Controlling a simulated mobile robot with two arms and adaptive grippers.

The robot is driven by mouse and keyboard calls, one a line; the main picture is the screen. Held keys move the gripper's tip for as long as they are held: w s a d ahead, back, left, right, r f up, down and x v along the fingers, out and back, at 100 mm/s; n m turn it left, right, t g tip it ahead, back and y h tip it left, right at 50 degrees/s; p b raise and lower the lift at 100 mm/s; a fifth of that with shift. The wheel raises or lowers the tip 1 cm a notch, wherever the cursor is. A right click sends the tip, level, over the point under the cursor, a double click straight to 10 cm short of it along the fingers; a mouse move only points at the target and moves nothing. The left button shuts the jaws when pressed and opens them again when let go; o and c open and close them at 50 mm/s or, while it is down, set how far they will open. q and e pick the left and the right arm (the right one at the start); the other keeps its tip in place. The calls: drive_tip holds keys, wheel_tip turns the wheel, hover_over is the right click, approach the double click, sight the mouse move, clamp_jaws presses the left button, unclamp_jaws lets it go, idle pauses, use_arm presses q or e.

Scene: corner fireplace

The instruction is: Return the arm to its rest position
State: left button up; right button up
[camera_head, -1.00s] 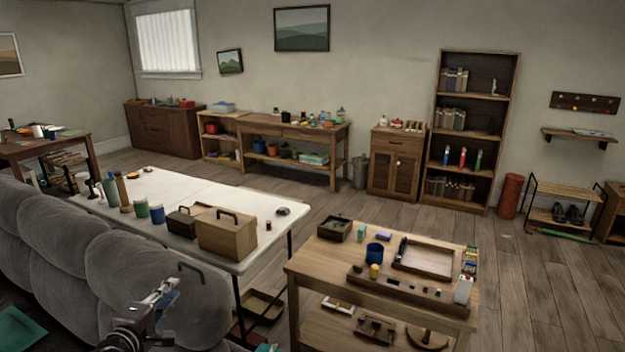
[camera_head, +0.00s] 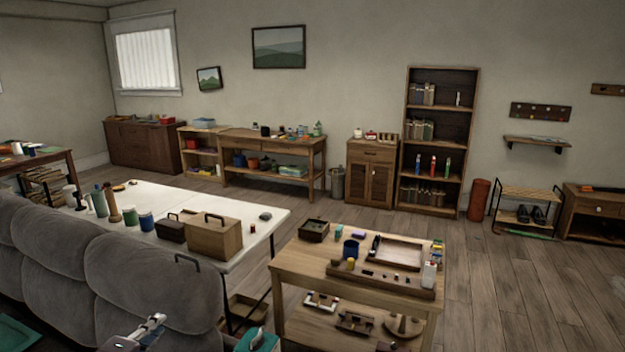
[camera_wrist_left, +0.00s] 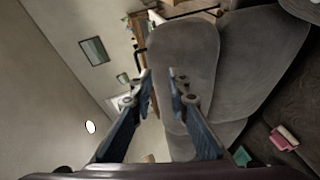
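My left gripper (camera_head: 150,328) shows at the bottom left of the head view, in front of the grey sofa (camera_head: 150,285). Only its upper part is in the picture. In the left wrist view its two blue-padded fingers (camera_wrist_left: 163,78) stand apart with nothing between them, so it is open and empty. The sofa (camera_wrist_left: 185,60) shows beyond the fingertips there. My right gripper is not in view.
A white table (camera_head: 250,208) with a wooden toolbox (camera_head: 214,238) and several containers stands beyond the sofa. A wooden table (camera_head: 300,262) with a tray (camera_head: 400,242) stands right of it. The wooden floor at the right (camera_head: 520,290) is clear.

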use_arm(q)
drive_tip(key=s+d+f+m+g+h, duration=0.1)
drive_tip(key=s+d+f+m+g, duration=0.2)
drive_tip(key=s+d+f+m, duration=0.4)
drive_tip(key=s+d+f+m+g, duration=0.3)
drive_tip(key=s+d+f, duration=0.25)
drive_tip(key=s, duration=0.45)
drive_tip(key=s+d+f+m+g+y, duration=0.1)
drive_tip(key=s+d+m+g, duration=0.2)
drive_tip(key=s, duration=0.7)
drive_tip(key=s+d+f+m+g, duration=0.15)
drive_tip(key=s+m, duration=0.25)
drive_tip(key=s, duration=0.6)
wheel_tip(320, 180, down, 29)
drive_tip(key=s+g+b, duration=0.2)
drive_tip(key=s+a+f+b, duration=0.1)
drive_tip(key=s+a+f, duration=0.1)
drive_tip(key=s+f, duration=0.6)
drive_tip(key=s+a+f+g+b, duration=0.1)
drive_tip(key=s+f, duration=0.8)
drive_tip(key=shift+a+m+y, duration=0.3)
drive_tip(key=shift+a+m, duration=0.1)
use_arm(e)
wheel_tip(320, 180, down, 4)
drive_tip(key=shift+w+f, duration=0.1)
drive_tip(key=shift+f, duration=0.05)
use_arm(q)
drive_tip(key=shift+f, duration=0.1)
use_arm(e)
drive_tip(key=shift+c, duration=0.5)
